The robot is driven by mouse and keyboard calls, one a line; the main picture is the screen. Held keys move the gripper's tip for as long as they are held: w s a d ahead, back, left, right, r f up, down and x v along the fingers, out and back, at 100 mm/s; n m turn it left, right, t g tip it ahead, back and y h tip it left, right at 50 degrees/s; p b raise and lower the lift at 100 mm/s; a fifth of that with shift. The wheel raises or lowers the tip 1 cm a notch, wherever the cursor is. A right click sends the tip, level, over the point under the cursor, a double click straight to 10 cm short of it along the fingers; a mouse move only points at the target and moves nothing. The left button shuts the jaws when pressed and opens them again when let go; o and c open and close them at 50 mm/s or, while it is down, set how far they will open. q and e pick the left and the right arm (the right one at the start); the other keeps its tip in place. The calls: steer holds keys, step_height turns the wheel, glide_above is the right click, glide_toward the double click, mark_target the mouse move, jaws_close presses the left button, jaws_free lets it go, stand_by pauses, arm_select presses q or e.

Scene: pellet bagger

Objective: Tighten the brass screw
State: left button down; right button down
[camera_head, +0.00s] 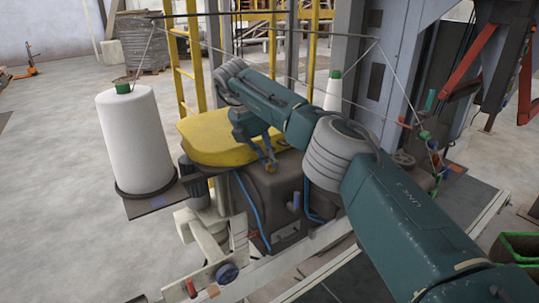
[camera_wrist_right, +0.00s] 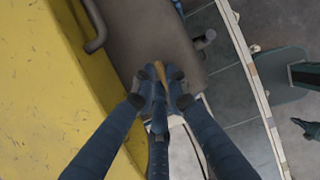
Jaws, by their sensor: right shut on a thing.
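The brass screw (camera_head: 271,168) is a small gold-brown piece on the side of the dark grey machine housing (camera_head: 275,200), just below the yellow cover (camera_head: 215,140). My right gripper (camera_head: 268,155) reaches down to it from above and is shut on it. In the right wrist view the tip of the screw (camera_wrist_right: 160,70) shows between the closed fingertips of the right gripper (camera_wrist_right: 160,88), against the grey-brown housing (camera_wrist_right: 150,35). The fingers hide most of the screw, so how deep it sits cannot be told. I do not make out my left gripper.
A large white spool (camera_head: 138,140) stands on a plate left of the machine. A blue hose (camera_head: 250,210) runs down the housing. The yellow cover (camera_wrist_right: 40,80) is close to the left of the gripper in the wrist view. Open floor (camera_head: 60,220) lies at left.

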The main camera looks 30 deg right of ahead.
mark_target(262, 175)
steer(key=shift+r, duration=0.1)
stand_by(0.4)
steer(key=c, duration=1.7)
jaws_free()
steer(key=shift+c, duration=0.2)
steer(key=v, duration=0.7)
steer(key=shift+r, duration=0.2)
steer(key=shift+w, duration=0.1)
